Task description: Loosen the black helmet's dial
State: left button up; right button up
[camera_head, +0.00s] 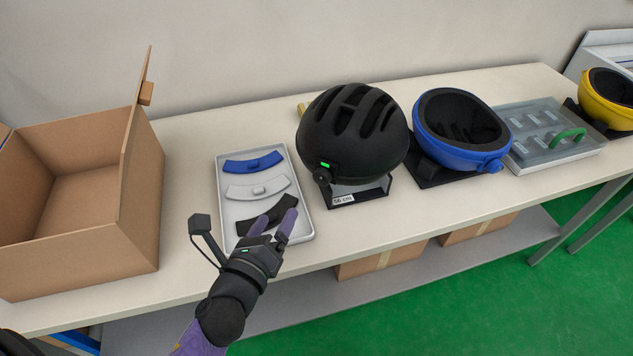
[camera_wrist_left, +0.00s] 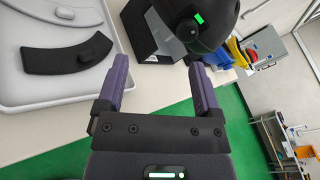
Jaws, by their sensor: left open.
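The black helmet (camera_head: 352,130) sits upright on a black stand with a "56 cm" label (camera_head: 343,199), in the middle of the bench. Its round dial (camera_head: 321,177) is at the lower left front of the helmet, below a small green mark (camera_head: 325,165). In the left wrist view the dial (camera_wrist_left: 188,31) shows at the top, beyond the fingers. My left gripper (camera_head: 272,222) is open and empty, over the front edge of the tray, to the left of and nearer than the dial. It also shows in the left wrist view (camera_wrist_left: 160,92). My right gripper is out of view.
A white tray (camera_head: 222,197) holds blue, white and black curved pads. An open cardboard box (camera_head: 82,237) stands at the left. An upturned blue helmet (camera_head: 460,158), a clear-lidded case (camera_head: 553,155) and a yellow helmet (camera_head: 605,115) stand to the right. Bare bench lies before the helmet stand.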

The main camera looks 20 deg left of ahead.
aim_at(319, 181)
pick_arm(q)
jog(key=w+d+m+h, duration=0.1)
jog(key=w+m, duration=0.1)
jog(key=w, duration=0.1)
jog(key=w+d+m+h, duration=0.1)
jog(key=w+m, duration=0.1)
jog(key=w, duration=0.1)
jog(key=w+d+m+h, duration=0.1)
jog(key=w+d+m, duration=0.1)
jog(key=w, duration=0.2)
jog(key=shift+d+r+t, duration=0.1)
jog(key=shift+r+t, duration=0.1)
jog(key=shift+t, duration=0.1)
grip_shut()
